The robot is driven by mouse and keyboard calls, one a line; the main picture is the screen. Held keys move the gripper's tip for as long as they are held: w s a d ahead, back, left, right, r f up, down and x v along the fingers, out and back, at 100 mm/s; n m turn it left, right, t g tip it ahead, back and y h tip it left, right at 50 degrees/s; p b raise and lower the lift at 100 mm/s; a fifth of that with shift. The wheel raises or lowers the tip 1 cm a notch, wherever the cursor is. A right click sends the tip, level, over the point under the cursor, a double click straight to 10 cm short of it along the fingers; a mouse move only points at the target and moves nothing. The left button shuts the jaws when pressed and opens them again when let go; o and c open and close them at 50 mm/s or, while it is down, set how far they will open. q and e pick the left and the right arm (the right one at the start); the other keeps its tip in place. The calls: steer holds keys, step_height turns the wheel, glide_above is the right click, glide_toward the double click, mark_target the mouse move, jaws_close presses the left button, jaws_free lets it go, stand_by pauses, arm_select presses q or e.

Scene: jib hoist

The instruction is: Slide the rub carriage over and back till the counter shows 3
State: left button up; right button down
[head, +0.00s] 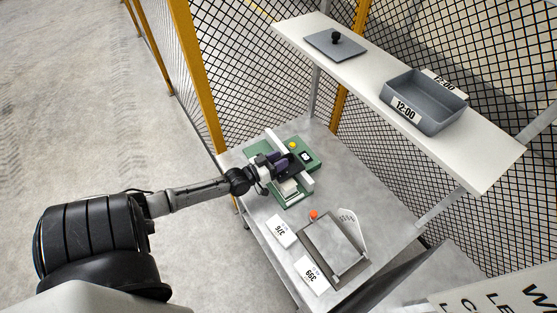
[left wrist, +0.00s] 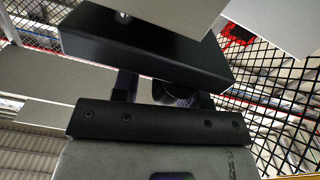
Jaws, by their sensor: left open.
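The green rub tester (head: 312,164) stands at the far left corner of the grey table. It has a white rail across it, a yellow knob (head: 292,145) and a small dark counter (head: 305,156) whose digit is too small to read. My left gripper (head: 281,167) is open over the tester's middle, at the carriage. The gripper and wrist hide most of the carriage, so I cannot tell whether the fingers touch it. The left wrist view shows a black block (left wrist: 150,45) close up, with dark fingers partly hidden behind it. My right gripper is not in view.
On the table, cards (head: 281,231) and a grey framed board (head: 333,248) with an orange knob (head: 313,214) lie nearer. A white shelf (head: 365,72) overhangs the back, holding a grey bin (head: 440,119) and a grey lid (head: 335,46). Mesh fencing stands behind.

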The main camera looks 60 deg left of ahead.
arm_select(q)
steer(key=shift+c, duration=0.2)
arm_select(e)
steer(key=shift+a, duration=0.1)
arm_select(q)
jaws_close()
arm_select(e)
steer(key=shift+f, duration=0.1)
